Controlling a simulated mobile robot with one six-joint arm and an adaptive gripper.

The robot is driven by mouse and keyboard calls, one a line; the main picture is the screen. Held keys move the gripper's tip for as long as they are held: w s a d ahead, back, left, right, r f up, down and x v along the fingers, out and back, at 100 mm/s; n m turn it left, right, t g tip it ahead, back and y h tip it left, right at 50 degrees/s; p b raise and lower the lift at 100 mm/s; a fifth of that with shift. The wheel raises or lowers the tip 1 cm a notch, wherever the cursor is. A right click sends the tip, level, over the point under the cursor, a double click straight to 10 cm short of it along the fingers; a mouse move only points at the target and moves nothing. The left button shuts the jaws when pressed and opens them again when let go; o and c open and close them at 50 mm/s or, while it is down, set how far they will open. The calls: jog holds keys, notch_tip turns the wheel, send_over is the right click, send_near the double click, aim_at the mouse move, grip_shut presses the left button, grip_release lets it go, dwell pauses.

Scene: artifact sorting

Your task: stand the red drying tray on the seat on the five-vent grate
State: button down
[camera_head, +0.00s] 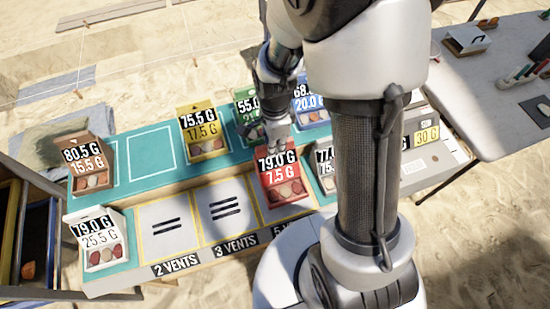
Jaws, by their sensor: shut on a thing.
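The red drying tray (282,187), marked 79.0 G and 7.5 G, holds several reddish round pieces at its front. My gripper (278,140) is shut on its upper back edge. The tray looks upright, over the yellow-outlined place behind the partly hidden "5 V…" label (284,234). It covers most of that five-vent grate (291,211), so its vents are hidden. I cannot tell whether the tray touches the grate or hangs just above it. The two-vent grate (152,237) and three-vent grate (210,228) lie bare to its left.
A white tray (97,257), brown tray (86,180), yellow tray (203,150), green tray (243,98) and blue tray (311,121) stand on the teal stand (160,195). My arm hides part of its right side. A grey table (490,110) is at right.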

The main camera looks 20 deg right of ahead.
jog(key=shift+f+b, duration=0.85)
jog(key=shift+f, duration=2.05)
jog(key=c, duration=1.6)
grip_release()
notch_tip(320, 180, up, 12)
jog(key=p, duration=0.4)
jog(key=shift+p, duration=0.3)
jog(key=s+r+n+t, duration=0.4)
jog(key=s+r+n, duration=1.1)
jog(key=r+n, duration=0.3)
notch_tip(320, 180, up, 2)
jog(key=shift+t, duration=0.3)
